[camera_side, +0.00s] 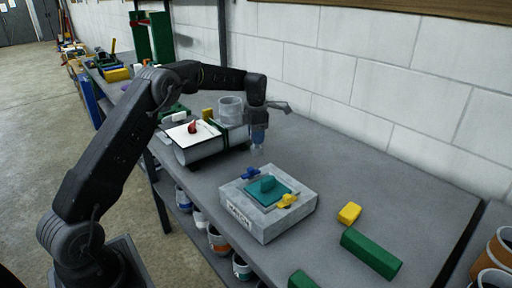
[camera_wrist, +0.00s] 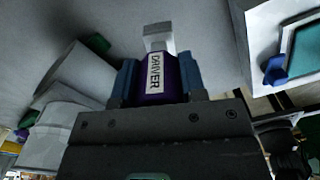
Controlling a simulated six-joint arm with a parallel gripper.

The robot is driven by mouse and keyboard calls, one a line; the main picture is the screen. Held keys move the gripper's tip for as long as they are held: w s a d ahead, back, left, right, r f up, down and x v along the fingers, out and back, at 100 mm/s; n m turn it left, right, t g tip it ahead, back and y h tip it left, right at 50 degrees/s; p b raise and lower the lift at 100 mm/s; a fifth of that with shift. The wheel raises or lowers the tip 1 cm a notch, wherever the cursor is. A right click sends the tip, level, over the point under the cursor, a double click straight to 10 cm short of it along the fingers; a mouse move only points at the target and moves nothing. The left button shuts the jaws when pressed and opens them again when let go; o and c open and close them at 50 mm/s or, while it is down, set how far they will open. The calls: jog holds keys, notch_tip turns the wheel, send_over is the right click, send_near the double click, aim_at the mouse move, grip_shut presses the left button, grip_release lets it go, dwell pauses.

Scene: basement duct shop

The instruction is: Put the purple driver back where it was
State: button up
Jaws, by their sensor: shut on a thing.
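The purple driver (camera_wrist: 158,84) shows in the wrist view, with a white label reading DRIVER and a pale grey tip. My gripper (camera_wrist: 160,80) is shut on it, one blue finger on each side. In the side view my gripper (camera_side: 258,140) points down above the bench, behind the grey box and right of the grey cup (camera_side: 230,108). The driver is hard to make out there, as the fingers cover most of it. Its original place is not marked in these views.
The grey box (camera_side: 270,222) carries a teal panel with blue and yellow wing pieces. A pale pipe (camera_side: 205,149) with a white sheet and red piece lies to the left. A yellow block (camera_side: 349,213) and green block (camera_side: 371,254) lie right. The bench's back right is clear.

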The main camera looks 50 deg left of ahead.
aim_at(256, 147)
jog(key=shift+f, duration=2.1)
jog(key=shift+f, duration=0.15)
jog(key=o, duration=0.9)
jog(key=shift+o, duration=0.2)
